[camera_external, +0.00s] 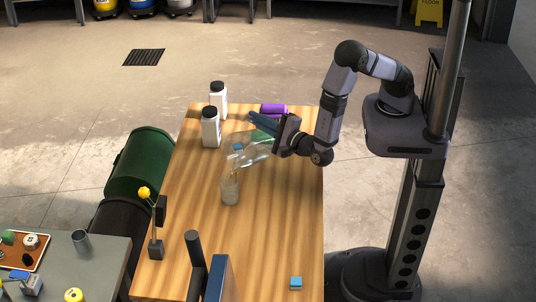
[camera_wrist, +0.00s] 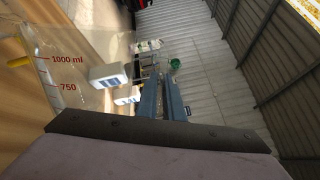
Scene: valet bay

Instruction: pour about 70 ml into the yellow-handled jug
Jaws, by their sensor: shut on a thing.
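In the external view my gripper (camera_external: 264,126), with blue fingers, reaches in from the right above the wooden table. It is shut on a clear vessel (camera_external: 257,149), which is tilted with its mouth to the lower left. Under that mouth a small clear container (camera_external: 230,190) stands upright on the table. A thin yellow streak shows at its top; I cannot tell whether it is a handle or liquid. In the wrist view the blue fingers (camera_wrist: 160,97) show beside a clear wall with red marks (camera_wrist: 67,60) reading 1000 ml and 750. A yellow piece (camera_wrist: 18,62) shows at the left.
Two white bottles with black caps (camera_external: 211,128) and a purple item (camera_external: 273,109) stand or lie at the table's far end. A stand with a yellow knob (camera_external: 145,192), a dark post (camera_external: 194,262) and a blue block (camera_external: 295,283) are nearer. The table's right middle is clear.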

